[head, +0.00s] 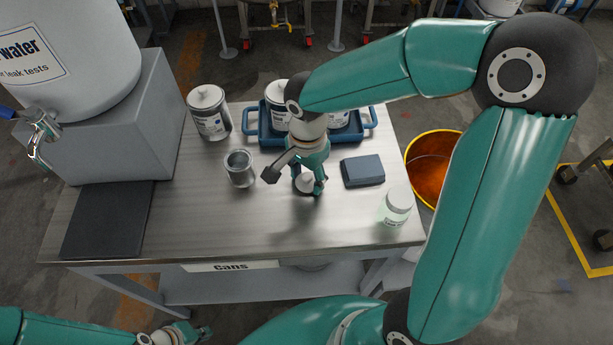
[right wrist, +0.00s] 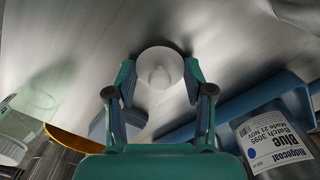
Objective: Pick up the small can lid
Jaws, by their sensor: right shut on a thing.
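The small can lid (head: 306,185) is a pale round disc with a knob, over the middle of the steel table. My right gripper (head: 308,188) points down and is shut on it. In the right wrist view the lid (right wrist: 160,67) sits between the two fingertips, which are at its sides. I cannot tell whether it touches the table. A small open metal can (head: 240,168) stands to the left of the gripper. My left gripper (head: 186,334) is low at the bottom left, in front of the table; its jaw opening is unclear.
A blue tray (head: 264,134) with labelled cans stands behind the gripper, partly hidden by my arm. A lidded can (head: 208,112) is at the back left. A dark mat (head: 108,220) is left.

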